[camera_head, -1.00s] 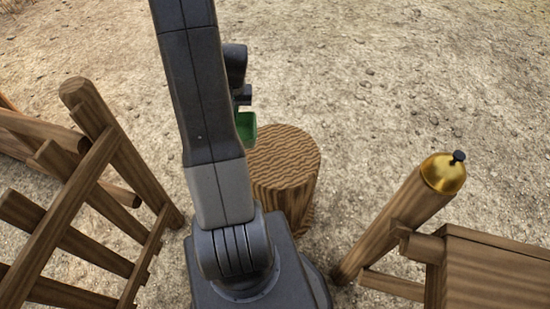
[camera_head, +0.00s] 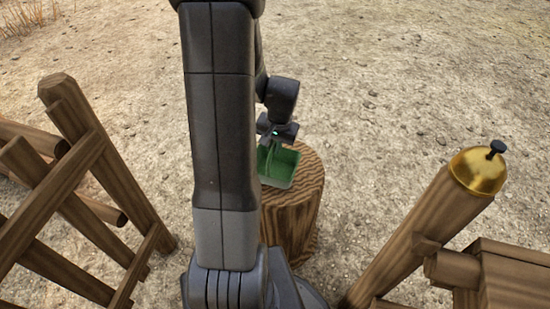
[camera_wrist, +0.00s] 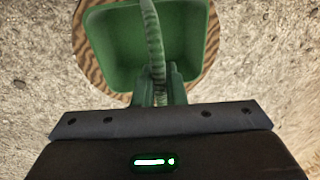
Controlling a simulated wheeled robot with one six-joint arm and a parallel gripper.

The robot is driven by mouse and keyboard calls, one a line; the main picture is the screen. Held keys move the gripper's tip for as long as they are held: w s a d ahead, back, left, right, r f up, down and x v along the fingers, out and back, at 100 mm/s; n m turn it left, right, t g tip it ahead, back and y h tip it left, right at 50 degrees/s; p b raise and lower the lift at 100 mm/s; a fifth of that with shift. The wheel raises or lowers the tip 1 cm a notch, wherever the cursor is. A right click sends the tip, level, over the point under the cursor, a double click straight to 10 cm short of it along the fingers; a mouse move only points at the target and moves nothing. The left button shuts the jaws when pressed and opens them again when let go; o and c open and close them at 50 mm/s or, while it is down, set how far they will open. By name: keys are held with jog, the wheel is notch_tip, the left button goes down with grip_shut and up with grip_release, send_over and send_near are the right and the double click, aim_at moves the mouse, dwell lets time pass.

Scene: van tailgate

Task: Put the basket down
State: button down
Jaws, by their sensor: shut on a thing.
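A green basket (camera_head: 281,170) shows in the head view over the top of a wooden stump (camera_head: 308,190), partly hidden by my arm. In the wrist view the basket (camera_wrist: 112,50) is seen from above, empty, with its striped handle (camera_wrist: 155,40) running across it. My gripper (camera_head: 277,135) is shut on the handle; in the wrist view its fingers (camera_wrist: 160,85) meet around the handle's near part. The stump's wood grain (camera_wrist: 84,48) shows around the basket's edges. I cannot tell whether the basket's bottom touches the stump.
A wooden rail structure (camera_head: 75,190) stands at the left. At the right stands a slanted wooden post (camera_head: 420,235) with a brass bell-like cap (camera_head: 478,171), beside a wooden structure (camera_head: 510,275). Bare gravel ground (camera_head: 400,90) lies open behind the stump.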

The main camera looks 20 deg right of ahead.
jog(key=shift+f+b, duration=0.4)
jog(key=shift+f, duration=1.55)
jog(key=shift+f, duration=0.15)
jog(key=c, duration=1.5)
grip_release()
jog(key=r, duration=0.4)
jog(key=s+r+p, duration=0.1)
jog(key=r, duration=0.3)
jog(key=s+r+p, duration=0.1)
jog(key=r, duration=0.3)
jog(key=shift+d+r, duration=0.1)
jog(key=shift+d, duration=0.2)
